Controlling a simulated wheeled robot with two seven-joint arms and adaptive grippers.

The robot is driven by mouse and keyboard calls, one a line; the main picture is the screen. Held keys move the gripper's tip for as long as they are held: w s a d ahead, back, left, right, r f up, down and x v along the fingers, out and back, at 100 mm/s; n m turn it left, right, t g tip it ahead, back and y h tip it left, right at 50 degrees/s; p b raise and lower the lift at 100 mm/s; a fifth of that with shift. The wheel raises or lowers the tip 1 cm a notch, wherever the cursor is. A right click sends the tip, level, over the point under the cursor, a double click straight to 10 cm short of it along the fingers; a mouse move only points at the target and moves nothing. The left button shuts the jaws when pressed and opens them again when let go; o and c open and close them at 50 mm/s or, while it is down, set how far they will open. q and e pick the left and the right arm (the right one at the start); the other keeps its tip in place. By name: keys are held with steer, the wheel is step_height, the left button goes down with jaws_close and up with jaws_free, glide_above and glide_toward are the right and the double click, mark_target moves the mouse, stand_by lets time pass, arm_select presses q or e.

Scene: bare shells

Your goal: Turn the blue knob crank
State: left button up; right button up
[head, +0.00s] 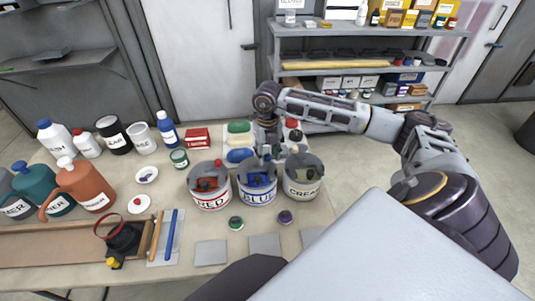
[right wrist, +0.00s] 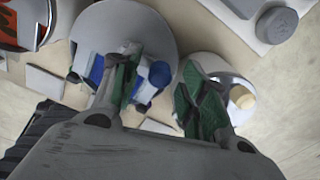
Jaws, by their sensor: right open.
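The blue can (head: 257,191), labelled BLUE, stands on the table between the red can and the cream can. My right gripper (head: 267,155) points down at it from above and hides part of its top. In the right wrist view, my right gripper (right wrist: 158,80) is open, with green pads on its two fingers. The blue knob (right wrist: 160,73) shows between the fingers, nearer the left one. I cannot tell whether either finger touches it. My left gripper is not in view.
The red can (head: 209,188) and the cream can (head: 303,180) stand close on either side. Small green (head: 236,223) and purple (head: 285,217) lidded pots stand in front. Bottles and a wooden tray (head: 60,232) fill the table's left. Grey shelves (head: 365,70) stand behind.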

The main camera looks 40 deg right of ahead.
mark_target(267, 155)
step_height(267, 155, up, 12)
stand_by(0.7)
steer(key=shift+r, duration=0.1)
